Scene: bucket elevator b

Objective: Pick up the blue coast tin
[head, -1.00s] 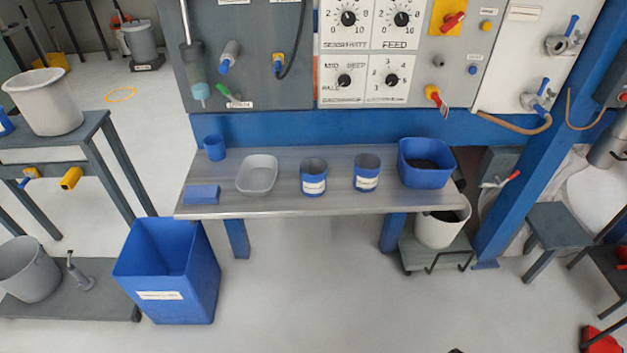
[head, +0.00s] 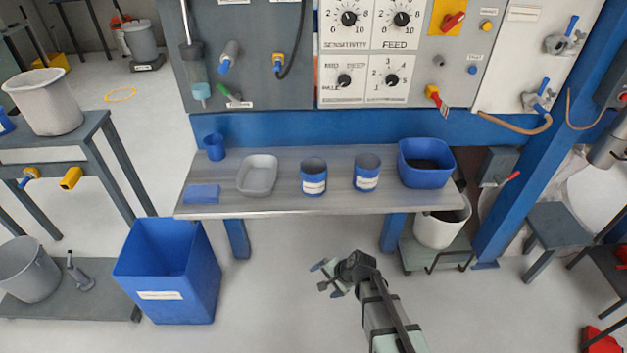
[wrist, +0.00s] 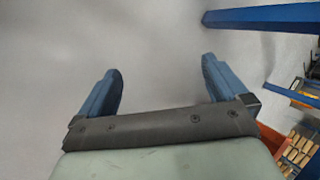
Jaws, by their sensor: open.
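Two blue tins with white labels stand upright on the grey bench: a left tin (head: 313,177) and a right tin (head: 367,172). Their label print is too small to read, so I cannot tell which is the coast tin. My gripper (head: 325,276) is in front of the bench, over open floor and apart from both tins. In the wrist view its two blue fingers (wrist: 160,88) are spread apart with nothing between them. Neither tin can be made out in the wrist view.
On the bench (head: 285,205) are a grey tray (head: 257,176), a small blue cup (head: 214,147), a flat blue block (head: 202,194) and a blue tub (head: 426,163). A tall blue bin (head: 168,272) stands on the floor at left. A control panel rises behind the bench.

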